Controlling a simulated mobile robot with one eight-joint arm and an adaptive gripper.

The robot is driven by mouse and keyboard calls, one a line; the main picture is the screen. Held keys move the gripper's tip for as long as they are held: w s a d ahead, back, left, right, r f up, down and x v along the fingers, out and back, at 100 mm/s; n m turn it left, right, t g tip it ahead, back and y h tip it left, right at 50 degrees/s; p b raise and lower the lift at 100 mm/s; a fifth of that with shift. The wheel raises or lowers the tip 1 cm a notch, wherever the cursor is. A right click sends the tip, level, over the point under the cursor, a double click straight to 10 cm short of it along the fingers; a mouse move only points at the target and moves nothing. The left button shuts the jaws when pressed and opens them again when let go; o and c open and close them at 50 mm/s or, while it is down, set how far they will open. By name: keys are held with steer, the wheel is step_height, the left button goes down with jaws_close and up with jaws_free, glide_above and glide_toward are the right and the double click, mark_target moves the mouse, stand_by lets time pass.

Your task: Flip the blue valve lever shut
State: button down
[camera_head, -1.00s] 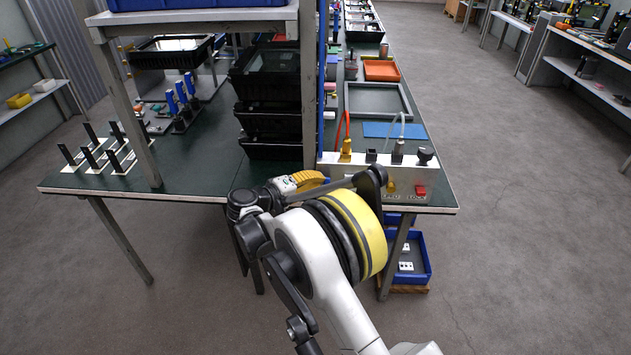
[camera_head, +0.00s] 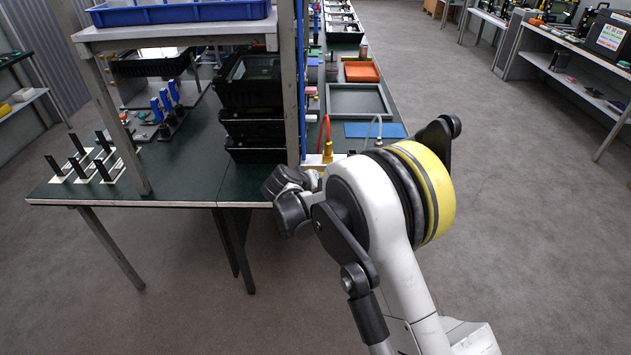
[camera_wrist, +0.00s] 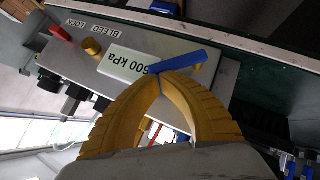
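The blue lever (camera_wrist: 182,61) shows in the wrist view on a pale valve panel (camera_wrist: 140,44), lying aslant beside a white label that reads 600 kPa. My gripper (camera_wrist: 158,78) has yellow ribbed fingers whose tips come together right at the lever's left end. A small bit of blue shows between or behind the tips; I see no clear grip on the lever, and contact is hard to judge. In the head view my arm hides the lever, my fingers and most of the panel.
On the panel are a red knob (camera_wrist: 60,33), a yellow knob (camera_wrist: 92,46) and several black fittings. In the head view, stacked black bins (camera_head: 252,110) and a shelf post stand left of the panel on the green bench (camera_head: 185,175). The floor to the right is clear.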

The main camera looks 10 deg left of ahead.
steer(key=d+y, duration=0.1)
steer(key=f+m+y, duration=0.1)
steer(key=shift+w+d+f+m+g+y, duration=0.2)
steer(key=shift+d+m+g+y, duration=0.1)
steer(key=shift+d+g, duration=0.1)
steer(key=shift+w+d+f+m+g+y+b, duration=0.1)
steer(key=shift+d+f+m+g+y+b, duration=0.3)
steer(key=shift+y, duration=0.3)
steer(key=shift+a+f, duration=0.1)
steer(key=shift+f, duration=0.3)
steer(key=shift+r, duration=0.35)
steer(key=w+r+p+v, duration=0.1)
steer(key=p+v, duration=0.4)
steer(key=v, duration=0.7)
steer(key=shift+a+r, duration=0.15)
steer(key=shift+r, duration=0.2)
